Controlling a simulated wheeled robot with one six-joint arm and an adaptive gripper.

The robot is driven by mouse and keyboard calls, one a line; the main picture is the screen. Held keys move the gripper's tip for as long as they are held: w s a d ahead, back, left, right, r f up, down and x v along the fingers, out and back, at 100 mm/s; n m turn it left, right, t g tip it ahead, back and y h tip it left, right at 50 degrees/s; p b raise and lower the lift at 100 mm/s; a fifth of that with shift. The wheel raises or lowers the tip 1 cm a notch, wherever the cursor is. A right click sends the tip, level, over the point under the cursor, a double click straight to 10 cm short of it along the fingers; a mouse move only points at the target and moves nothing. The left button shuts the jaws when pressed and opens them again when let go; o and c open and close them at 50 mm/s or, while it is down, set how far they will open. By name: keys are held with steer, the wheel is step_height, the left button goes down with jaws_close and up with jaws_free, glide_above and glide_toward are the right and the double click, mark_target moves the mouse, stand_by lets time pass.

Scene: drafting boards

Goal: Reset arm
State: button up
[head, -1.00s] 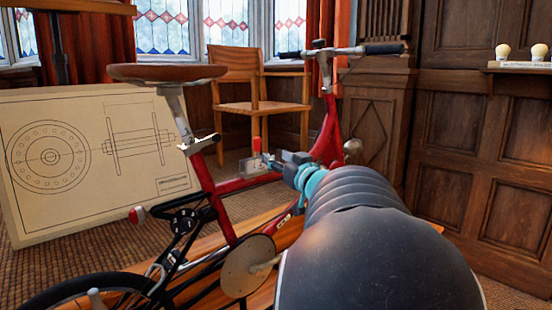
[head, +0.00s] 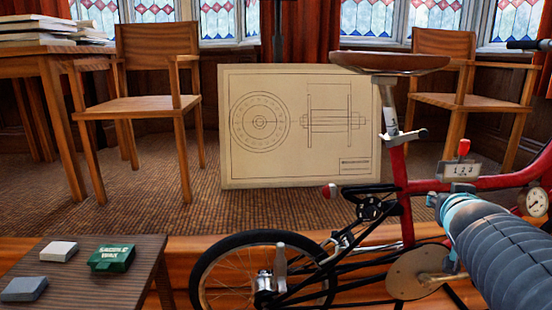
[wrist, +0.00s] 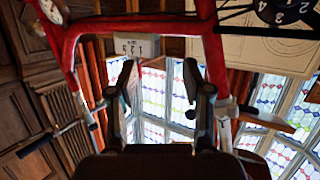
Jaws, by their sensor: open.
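My arm (head: 505,255) reaches in from the lower right of the head view, in front of the red bicycle frame (head: 480,183). In the wrist view, my gripper (wrist: 160,85) is open, its two dark fingers apart with nothing between them. The frame's red tubes (wrist: 130,25) cross the top of that view. A small grey counter box (wrist: 137,47) with a number on it is close to the left finger; I cannot tell if they touch. The counter also shows in the head view (head: 459,170), with a red knob on top. My fingertips are hard to make out in the head view.
A drawing board (head: 290,165) leans behind the bicycle. Wooden chairs (head: 145,100) and a table with books (head: 35,58) stand at the back. Carpet is open at left centre.

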steer(key=s+a+f+n+g+y+p, duration=0.1)
steer(key=s+a+f+n+g+y, duration=0.1)
steer(key=s+a+f, duration=0.4)
steer(key=s+a+f+n+g+y+p, duration=0.1)
steer(key=s+a+f+n+g+y, duration=0.1)
steer(key=s+a+f+g+y, duration=0.2)
steer(key=s+a+f+g, duration=0.1)
steer(key=s+a+f, duration=0.2)
steer(key=s+a, duration=0.5)
steer(key=shift+s+a+f+g, duration=0.25)
steer(key=shift+s+a+g, duration=0.05)
steer(key=shift+a, duration=0.55)
